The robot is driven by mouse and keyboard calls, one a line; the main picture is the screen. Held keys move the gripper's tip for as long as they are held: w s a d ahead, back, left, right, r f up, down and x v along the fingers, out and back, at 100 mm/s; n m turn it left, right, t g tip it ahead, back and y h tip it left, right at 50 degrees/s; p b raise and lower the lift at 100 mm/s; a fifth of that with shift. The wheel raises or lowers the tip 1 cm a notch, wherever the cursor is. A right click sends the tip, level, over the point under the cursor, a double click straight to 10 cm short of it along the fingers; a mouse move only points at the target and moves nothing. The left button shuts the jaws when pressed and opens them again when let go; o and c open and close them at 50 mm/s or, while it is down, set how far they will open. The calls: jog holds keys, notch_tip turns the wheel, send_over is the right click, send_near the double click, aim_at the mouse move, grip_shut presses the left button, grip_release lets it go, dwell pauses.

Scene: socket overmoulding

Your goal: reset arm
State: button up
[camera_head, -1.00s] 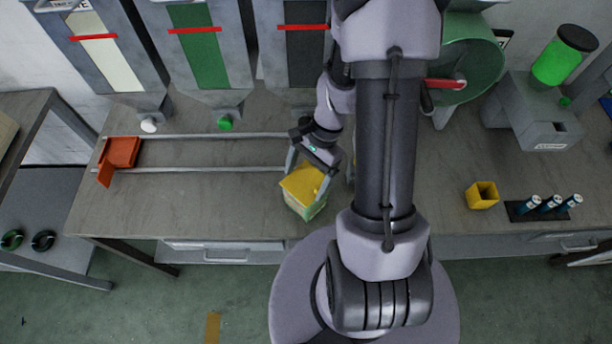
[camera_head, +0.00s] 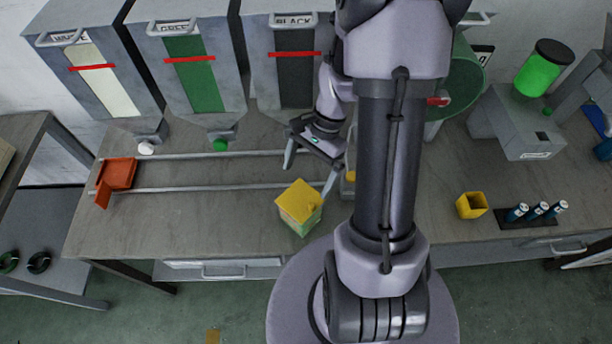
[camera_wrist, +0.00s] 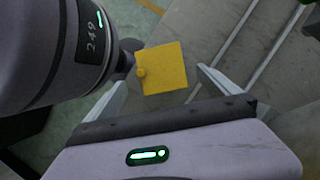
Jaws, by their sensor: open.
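My gripper (camera_head: 308,178) is open and empty above the workbench, with its two pale fingers spread. A box with a yellow top and pale green sides (camera_head: 300,207) stands on the bench near its front edge, just in front of the fingers. In the wrist view the box's yellow top (camera_wrist: 163,68), with a small round knob, lies beyond the fingers, apart from them. Part of the bench behind my arm is hidden.
Hoppers marked white, green and black stand at the back. Two rails (camera_head: 215,188) run along the bench, with an orange-red piece (camera_head: 117,175) at their left end. A yellow cup (camera_head: 471,205) and blue-capped cylinders (camera_head: 537,211) stand at right. A green cylinder machine (camera_head: 522,115) is behind.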

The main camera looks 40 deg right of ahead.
jog(key=w+a+r+n+t+h+b, duration=0.2)
jog(key=a+r+n+b, duration=0.2)
jog(key=a+r+b, duration=0.15)
jog(key=s+a+r+n+t+b, duration=0.4)
jog(key=s+a+r+n+b, duration=0.2)
jog(key=a, duration=0.4)
jog(key=shift+s+r+n+t+h, duration=0.2)
jog(key=shift+s+n+t+h, duration=0.1)
jog(key=shift+s+n, duration=0.6)
jog(key=shift+s, duration=0.1)
